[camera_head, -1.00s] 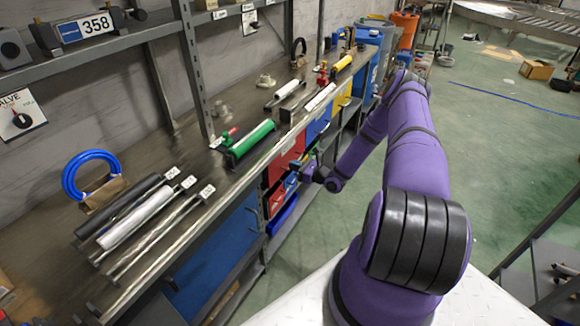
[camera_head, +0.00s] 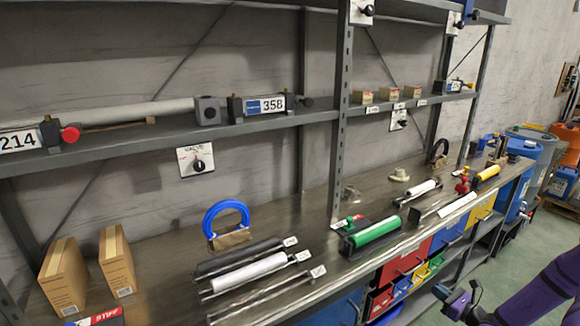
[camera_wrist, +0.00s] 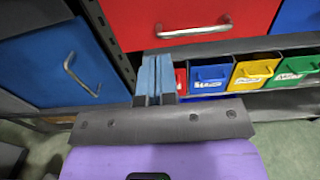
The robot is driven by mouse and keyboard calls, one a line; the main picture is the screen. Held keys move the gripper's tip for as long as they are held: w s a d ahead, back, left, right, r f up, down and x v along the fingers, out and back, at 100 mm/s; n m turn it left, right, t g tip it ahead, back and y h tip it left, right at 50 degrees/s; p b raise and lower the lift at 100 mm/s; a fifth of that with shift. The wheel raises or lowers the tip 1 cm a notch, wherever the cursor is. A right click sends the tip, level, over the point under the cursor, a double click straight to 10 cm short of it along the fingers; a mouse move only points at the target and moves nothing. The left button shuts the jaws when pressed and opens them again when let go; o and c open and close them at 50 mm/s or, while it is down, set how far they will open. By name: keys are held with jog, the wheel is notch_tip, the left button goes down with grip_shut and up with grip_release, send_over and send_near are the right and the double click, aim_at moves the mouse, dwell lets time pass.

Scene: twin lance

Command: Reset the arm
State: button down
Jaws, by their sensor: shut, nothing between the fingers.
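My purple arm (camera_head: 540,298) enters at the lower right corner of the head view, mostly cut off by the frame edge. My gripper (camera_head: 442,293) is low in front of the small coloured bins under the workbench. In the wrist view my gripper (camera_wrist: 155,62) shows two blue fingers side by side, shut with nothing held. They point toward the gap below a red drawer (camera_wrist: 190,20). I cannot tell whether they touch anything.
A blue drawer (camera_wrist: 70,65) with a metal handle is close on the left in the wrist view. Small blue, yellow and green bins (camera_wrist: 255,72) are on the right. Above, the workbench (camera_head: 165,235) holds rods and a green cylinder (camera_head: 375,231). Green floor (camera_head: 500,275) lies open beside the bench.

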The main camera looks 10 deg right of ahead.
jog(key=a+r+n+g+y, duration=0.1)
jog(key=a+r+n+g, duration=0.45)
jog(key=r, duration=0.55)
jog(key=s+a+r+n+g+y, duration=0.1)
jog(key=a+r+n+g, duration=0.3)
jog(key=a+r+n, duration=0.55)
jog(key=a+r+n+g+y, duration=0.1)
jog(key=a+r+n+g, duration=0.35)
jog(key=r, duration=0.95)
jog(key=s+a+r+n+g+h, duration=0.2)
jog(key=s+a+r+n+h, duration=0.5)
jog(key=s+r, duration=0.55)
jog(key=s+r+n+t+h, duration=0.1)
jog(key=s+r+n+t, duration=0.1)
jog(key=s+r, duration=0.2)
jog(key=s+a+r+n+t+h, duration=0.1)
jog(key=s+r, duration=0.3)
jog(key=s, duration=0.6)
jog(key=shift+a+n+t+h, duration=0.3)
jog(key=shift+n+t+h, duration=0.45)
jog(key=shift+t, duration=0.15)
